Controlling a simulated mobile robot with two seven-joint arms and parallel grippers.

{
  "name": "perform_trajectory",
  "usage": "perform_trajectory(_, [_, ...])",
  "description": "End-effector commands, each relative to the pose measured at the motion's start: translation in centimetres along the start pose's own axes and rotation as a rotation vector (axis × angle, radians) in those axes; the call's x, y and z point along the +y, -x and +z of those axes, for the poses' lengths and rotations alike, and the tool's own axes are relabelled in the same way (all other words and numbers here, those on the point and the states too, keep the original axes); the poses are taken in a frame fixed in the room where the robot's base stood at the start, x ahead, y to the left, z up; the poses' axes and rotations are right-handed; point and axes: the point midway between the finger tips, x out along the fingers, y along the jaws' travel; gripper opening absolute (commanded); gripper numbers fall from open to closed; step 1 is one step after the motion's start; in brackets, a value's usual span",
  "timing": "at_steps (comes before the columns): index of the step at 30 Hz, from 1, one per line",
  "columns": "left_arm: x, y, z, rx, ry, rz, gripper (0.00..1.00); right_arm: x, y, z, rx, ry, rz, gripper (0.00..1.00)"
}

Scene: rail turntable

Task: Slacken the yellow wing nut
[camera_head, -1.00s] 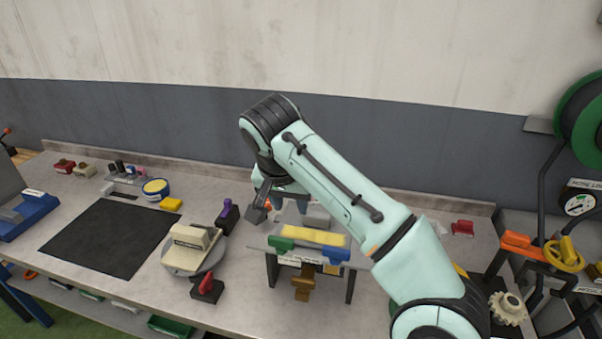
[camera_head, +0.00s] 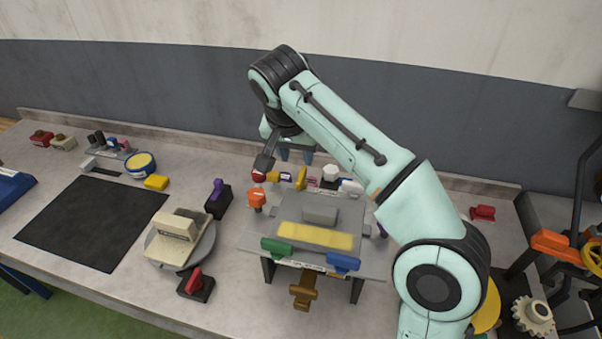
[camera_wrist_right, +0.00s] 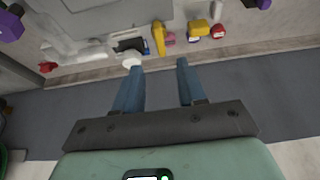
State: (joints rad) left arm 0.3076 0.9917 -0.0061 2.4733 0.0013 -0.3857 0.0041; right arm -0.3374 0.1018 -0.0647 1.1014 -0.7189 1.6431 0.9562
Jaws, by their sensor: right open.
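A narrow upright yellow piece (camera_head: 301,178), which looks like the yellow wing nut, stands at the back of the bench behind the grey stand. In the right wrist view it is the long yellow piece (camera_wrist_right: 159,38), ahead of the gap between my fingertips. My right gripper (camera_head: 297,156) is partly hidden by its own arm in the head view. In the right wrist view its two blue fingers (camera_wrist_right: 159,66) are apart with nothing between them. The gripper does not touch the yellow piece. My left gripper is not in view.
A red piece (camera_head: 259,176), an orange knob (camera_head: 256,198) and a white knob (camera_head: 330,173) are close by. The grey stand (camera_head: 320,205) with a yellow bar (camera_head: 315,236) is in front. A black mat (camera_head: 92,222) lies at left. The wall (camera_wrist_right: 230,110) is close behind.

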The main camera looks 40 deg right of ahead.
Motion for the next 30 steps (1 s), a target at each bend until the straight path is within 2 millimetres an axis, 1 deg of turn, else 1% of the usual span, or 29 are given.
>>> perform_trajectory(1, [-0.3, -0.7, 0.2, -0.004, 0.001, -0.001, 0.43, 0.1, -1.5, 0.2, -0.003, 0.000, 0.005, 0.40])
perform_trajectory(3, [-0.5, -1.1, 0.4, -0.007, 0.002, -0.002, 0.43, 0.1, -3.1, 0.2, -0.003, -0.001, 0.005, 0.40])
perform_trajectory(9, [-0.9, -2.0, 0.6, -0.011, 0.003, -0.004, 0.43, 0.1, -6.9, 0.1, -0.003, 0.000, 0.004, 0.40])
perform_trajectory(12, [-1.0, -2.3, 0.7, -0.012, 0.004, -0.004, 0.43, 0.0, -8.2, 0.1, -0.002, 0.001, 0.002, 0.40])
perform_trajectory(15, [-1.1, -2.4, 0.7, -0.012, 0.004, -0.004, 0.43, 0.0, -9.1, 0.1, -0.001, 0.001, 0.001, 0.40])
perform_trajectory(18, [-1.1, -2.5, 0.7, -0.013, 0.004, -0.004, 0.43, 0.0, -9.6, 0.1, -0.001, 0.001, 0.001, 0.40])
perform_trajectory(26, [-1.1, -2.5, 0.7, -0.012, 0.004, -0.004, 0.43, 0.0, -9.7, 0.0, 0.000, 0.001, -0.001, 0.40])
perform_trajectory(27, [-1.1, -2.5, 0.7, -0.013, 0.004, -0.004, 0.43, 0.0, -9.6, 0.0, 0.000, 0.001, -0.001, 0.37])
perform_trajectory(29, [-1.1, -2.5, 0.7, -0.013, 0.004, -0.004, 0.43, 0.0, -9.6, 0.0, 0.000, 0.001, -0.001, 0.18])
perform_trajectory(30, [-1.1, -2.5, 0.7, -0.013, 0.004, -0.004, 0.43, 0.0, -9.6, 0.0, 0.000, 0.001, -0.001, 0.05])
